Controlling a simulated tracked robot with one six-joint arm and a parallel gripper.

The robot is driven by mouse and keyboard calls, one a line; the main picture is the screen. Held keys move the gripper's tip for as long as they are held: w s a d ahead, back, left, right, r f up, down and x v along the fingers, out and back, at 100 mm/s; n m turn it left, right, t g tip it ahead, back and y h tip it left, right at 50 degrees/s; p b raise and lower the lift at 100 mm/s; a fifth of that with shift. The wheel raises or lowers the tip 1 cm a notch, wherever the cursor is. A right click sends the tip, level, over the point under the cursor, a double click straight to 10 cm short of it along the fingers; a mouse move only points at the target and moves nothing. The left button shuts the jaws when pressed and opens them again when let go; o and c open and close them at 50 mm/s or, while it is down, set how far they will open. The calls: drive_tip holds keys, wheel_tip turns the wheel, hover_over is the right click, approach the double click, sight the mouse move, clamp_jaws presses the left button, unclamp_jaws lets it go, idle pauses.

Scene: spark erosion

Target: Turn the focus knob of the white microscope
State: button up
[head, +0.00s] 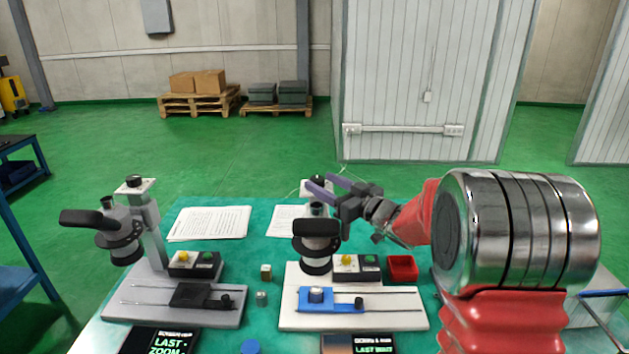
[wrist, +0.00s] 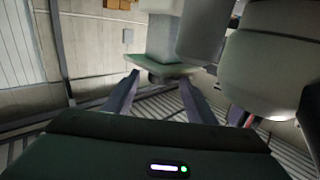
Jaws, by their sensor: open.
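The white microscope stands in the middle of the table. Its white base (head: 400,318), dark eyepiece head (head: 316,258) and blue stage (head: 335,301) show. The top of its column, with a small dark knob (head: 317,178), shows behind the head, partly covered by my gripper. My gripper (head: 322,186) is open, reaching in from the right at the column top. In the wrist view its two fingers (wrist: 157,90) stand apart on either side of a pale bracket (wrist: 160,66) with a dark round part below it. I cannot tell whether they touch it, or which knob sets focus.
A grey microscope (head: 120,235) stands at the left. A control box with yellow and green knobs (head: 356,266) and a red tray (head: 402,268) are right of the white microscope's head. Papers (head: 209,223) lie behind. Small blocks (head: 266,272) sit between the microscopes.

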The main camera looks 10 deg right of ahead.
sight(322, 182)
drive_tip(key=shift+x, duration=1.65)
drive_tip(key=shift+c, duration=0.5)
drive_tip(key=c, duration=0.9)
drive_tip(key=shift+a, duration=0.1)
drive_tip(key=shift+c, duration=0.2)
